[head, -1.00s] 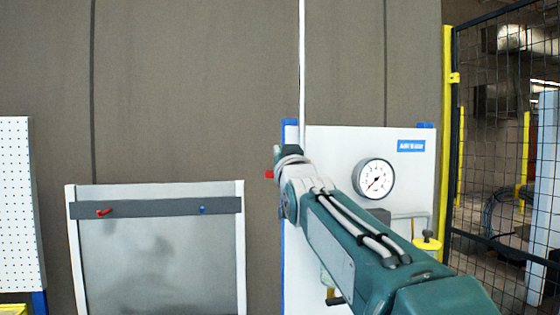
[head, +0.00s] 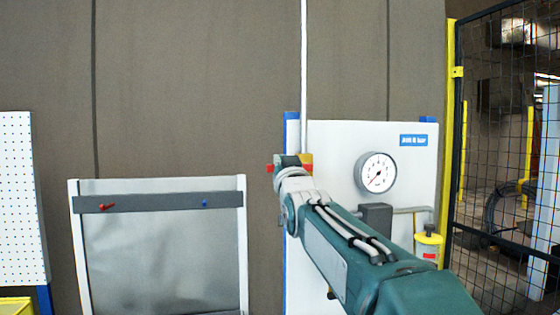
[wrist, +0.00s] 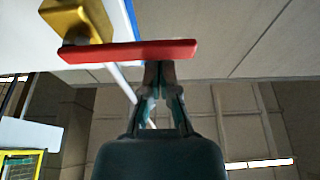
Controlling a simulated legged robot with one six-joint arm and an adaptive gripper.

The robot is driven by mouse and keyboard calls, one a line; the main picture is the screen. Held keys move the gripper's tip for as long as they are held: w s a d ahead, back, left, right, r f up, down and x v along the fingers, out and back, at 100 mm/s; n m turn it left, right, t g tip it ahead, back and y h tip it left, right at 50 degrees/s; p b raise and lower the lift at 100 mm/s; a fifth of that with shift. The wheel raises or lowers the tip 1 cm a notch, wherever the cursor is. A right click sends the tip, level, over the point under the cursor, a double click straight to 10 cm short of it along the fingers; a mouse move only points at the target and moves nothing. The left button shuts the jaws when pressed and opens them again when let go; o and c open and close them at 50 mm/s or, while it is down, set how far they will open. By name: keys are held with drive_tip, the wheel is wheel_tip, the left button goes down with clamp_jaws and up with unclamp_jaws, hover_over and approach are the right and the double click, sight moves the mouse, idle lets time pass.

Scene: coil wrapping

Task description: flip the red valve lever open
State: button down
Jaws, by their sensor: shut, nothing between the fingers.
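The red valve lever shows in the wrist view (wrist: 130,52) as a flat bar lying nearly level across the picture, joined at its left end to a brass-yellow valve body (wrist: 78,20). In the head view, a red end of the lever (head: 269,168) sticks out left of my wrist, and a bit of yellow valve (head: 307,158) shows on its right. The rest is hidden behind my arm. My gripper (wrist: 160,68) is shut and empty. Its fingertips are at the lever's lower edge in the wrist view, right of its middle; I cannot tell whether they touch it.
The white panel (head: 335,140) carries a round gauge (head: 376,173), a grey box (head: 376,217) and a yellow canister (head: 428,245). A white pipe (head: 303,60) rises above it. A grey board (head: 160,250) stands left, and a mesh fence (head: 500,150) right.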

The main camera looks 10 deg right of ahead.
drive_tip(key=shift+a+f+n+y, duration=0.1)
drive_tip(key=shift+f+n+y, duration=0.2)
drive_tip(key=shift+n, duration=0.25)
drive_tip(key=shift+f+n+y, duration=0.15)
drive_tip(key=shift+n+y, duration=0.15)
drive_tip(key=shift+n, duration=0.25)
drive_tip(key=d+f+n+g+y, duration=0.4)
drive_tip(key=f+n, duration=0.4)
drive_tip(key=n, duration=1)
drive_tip(key=shift+d+n+g+y, duration=0.3)
drive_tip(key=shift+d+n+y, duration=0.1)
drive_tip(key=shift+d, duration=0.35)
